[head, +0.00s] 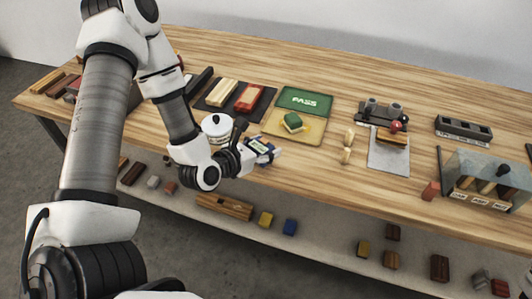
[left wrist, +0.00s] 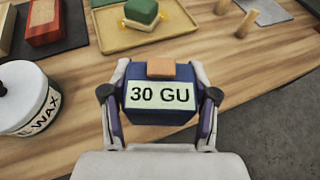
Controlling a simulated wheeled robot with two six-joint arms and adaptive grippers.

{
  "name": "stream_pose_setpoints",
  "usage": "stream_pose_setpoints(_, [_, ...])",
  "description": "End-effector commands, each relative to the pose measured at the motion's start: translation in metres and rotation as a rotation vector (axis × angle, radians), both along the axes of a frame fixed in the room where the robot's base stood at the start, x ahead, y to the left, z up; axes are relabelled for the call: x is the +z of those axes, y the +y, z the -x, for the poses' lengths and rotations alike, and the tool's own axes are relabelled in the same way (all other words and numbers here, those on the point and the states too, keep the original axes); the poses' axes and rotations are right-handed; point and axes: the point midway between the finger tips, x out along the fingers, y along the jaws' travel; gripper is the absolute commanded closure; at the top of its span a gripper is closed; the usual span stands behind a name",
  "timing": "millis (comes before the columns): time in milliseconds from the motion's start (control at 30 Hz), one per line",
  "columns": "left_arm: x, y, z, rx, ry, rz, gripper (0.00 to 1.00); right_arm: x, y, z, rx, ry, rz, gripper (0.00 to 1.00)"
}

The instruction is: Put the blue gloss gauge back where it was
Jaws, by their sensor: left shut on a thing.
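The blue gloss gauge (head: 262,147) is a small dark blue block with a pale label reading "30 GU" (left wrist: 160,95) and an orange-brown patch on top. My left gripper (head: 268,155) is shut on it, with one finger on each side in the left wrist view (left wrist: 160,78). The gauge is near the table's front edge, right of the white wax tin (head: 214,132) and in front of the yellow tray (head: 284,131). I cannot tell how far it is above the wood. My right gripper is in neither view.
A green PASS mat (head: 300,97) lies behind the tray, which holds a green block (head: 292,122). A dark mat (head: 228,107) carries cream and red blocks. Two small pegs (head: 347,148) stand at right. A clear case (head: 490,172) stands far right. Bare wood lies between.

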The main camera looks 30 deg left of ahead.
Motion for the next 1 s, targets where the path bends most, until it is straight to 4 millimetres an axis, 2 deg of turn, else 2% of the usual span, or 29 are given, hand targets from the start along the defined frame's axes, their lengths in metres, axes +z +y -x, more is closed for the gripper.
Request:
stream_pose_setpoints(33, [0.007,0.007,-0.012,0.002,-0.006,-0.002,0.97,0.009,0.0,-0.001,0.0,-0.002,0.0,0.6])
stream_pose_setpoints(100, [0.005,0.013,-0.026,0.001,-0.004,-0.003,0.97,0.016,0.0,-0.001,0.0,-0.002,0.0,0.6])
stream_pose_setpoints(300, [0.001,0.026,-0.05,0.0,-0.001,-0.002,0.97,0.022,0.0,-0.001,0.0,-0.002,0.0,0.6])
stream_pose_setpoints(400, [-0.021,0.025,-0.048,-0.003,0.007,-0.003,0.97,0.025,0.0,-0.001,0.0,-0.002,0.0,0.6])
stream_pose_setpoints(500, [-0.034,0.026,-0.048,0.0,0.002,-0.004,0.97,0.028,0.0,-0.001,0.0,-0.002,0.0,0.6])
stream_pose_setpoints(867, [-0.041,0.025,-0.049,0.001,-0.001,-0.001,0.97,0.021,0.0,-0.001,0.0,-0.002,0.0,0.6])
stream_pose_setpoints(900, [-0.041,0.025,-0.049,0.001,0.0,-0.001,0.37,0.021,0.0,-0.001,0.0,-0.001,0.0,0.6])
stream_pose_setpoints(967, [-0.04,0.025,-0.048,0.001,0.0,-0.001,0.16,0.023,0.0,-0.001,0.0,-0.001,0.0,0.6])
stream_pose_setpoints(1000, [-0.04,0.025,-0.048,0.001,0.0,-0.001,0.16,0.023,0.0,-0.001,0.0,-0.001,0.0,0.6])
